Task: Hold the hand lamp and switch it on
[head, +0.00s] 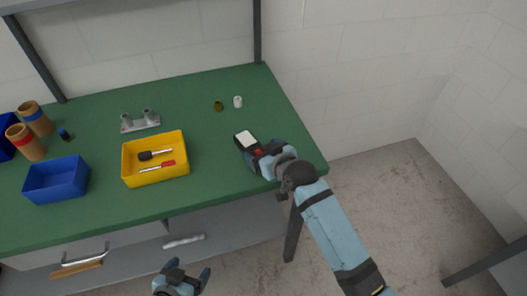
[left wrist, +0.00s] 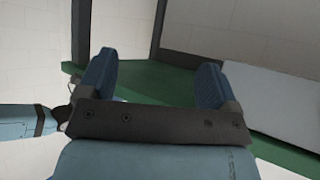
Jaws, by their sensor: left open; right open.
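The hand lamp (head: 246,139) is a dark body with a pale, whitish face and a spot of red. It lies near the right end of the green workbench (head: 215,125). My right gripper (head: 262,159) is at the lamp's near end, with its fingers beside or around it. It is open, and whether the fingers touch the lamp is hidden. My left gripper (head: 188,268) is open and empty, low in front of the bench. In the left wrist view its two fingers (left wrist: 153,80) stand apart with the green bench behind them.
A yellow tray (head: 182,178) holds two screwdrivers. A blue bin (head: 56,181) stands left of it. A grey metal bracket (head: 140,124), small brown and white cylinders (head: 238,101) and cardboard tubes (head: 26,142) are further back. Drawers with handles (head: 184,241) face the front.

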